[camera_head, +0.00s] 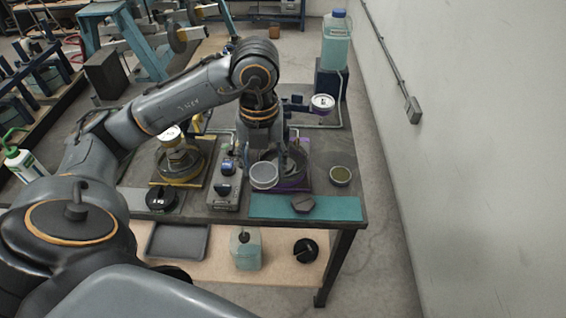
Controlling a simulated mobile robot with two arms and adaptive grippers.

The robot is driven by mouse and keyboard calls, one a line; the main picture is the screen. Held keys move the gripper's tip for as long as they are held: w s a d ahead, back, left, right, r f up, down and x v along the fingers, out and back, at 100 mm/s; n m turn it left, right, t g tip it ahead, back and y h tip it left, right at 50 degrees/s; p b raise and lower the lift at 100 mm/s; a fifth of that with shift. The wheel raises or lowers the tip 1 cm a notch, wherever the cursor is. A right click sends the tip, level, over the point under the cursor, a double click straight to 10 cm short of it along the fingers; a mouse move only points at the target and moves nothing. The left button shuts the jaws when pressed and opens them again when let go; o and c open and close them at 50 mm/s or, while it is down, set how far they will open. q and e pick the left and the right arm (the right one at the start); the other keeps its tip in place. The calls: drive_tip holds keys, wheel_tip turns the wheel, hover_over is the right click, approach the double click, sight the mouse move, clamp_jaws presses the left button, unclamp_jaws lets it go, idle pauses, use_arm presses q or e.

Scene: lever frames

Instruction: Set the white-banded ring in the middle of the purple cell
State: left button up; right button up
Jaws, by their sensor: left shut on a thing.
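My left arm reaches in from the left, and its gripper (275,153) points down over the purple cell (299,184). The purple cell has a purple base plate and a dark round bowl, partly hidden behind the gripper. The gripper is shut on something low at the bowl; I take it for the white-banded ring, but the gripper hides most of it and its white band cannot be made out. Whether the ring touches the cell floor or is centred cannot be told. My right gripper is not in view.
A yellow cell (179,172) and a grey control box (226,185) are to the left. A small bowl (340,175) is right, a teal mat (334,208) in front. A tall bottle (337,42) stands behind.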

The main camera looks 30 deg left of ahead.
use_arm(q)
drive_tip(key=n, duration=0.2)
drive_tip(key=a+n, duration=0.1)
drive_tip(key=n, duration=0.2)
drive_tip(key=r+n, duration=0.1)
drive_tip(key=n, duration=0.1)
drive_tip(key=shift+a+n, duration=0.35)
drive_tip(key=shift+n, duration=0.35)
drive_tip(key=shift+w+a, duration=0.15)
drive_tip(key=shift+w, duration=0.25)
drive_tip(key=w+a+f+p, duration=0.1)
drive_tip(key=w+f, duration=0.2)
drive_tip(key=w, duration=0.1)
drive_tip(key=w+a+f+p, duration=0.1)
drive_tip(key=w+f, duration=0.2)
drive_tip(key=w, duration=0.1)
drive_tip(key=w+a+f+p, duration=0.1)
drive_tip(key=w+f, duration=0.2)
drive_tip(key=w, duration=0.1)
drive_tip(key=shift+w, duration=0.15)
drive_tip(key=shift+w+f+p, duration=0.2)
drive_tip(key=shift+f+p, duration=0.1)
drive_tip(key=shift+f, duration=0.05)
wheel_tip(320, 180, down, 2)
drive_tip(key=shift+f+p, duration=0.1)
drive_tip(key=shift+p, duration=0.75)
drive_tip(key=shift+f, duration=0.5)
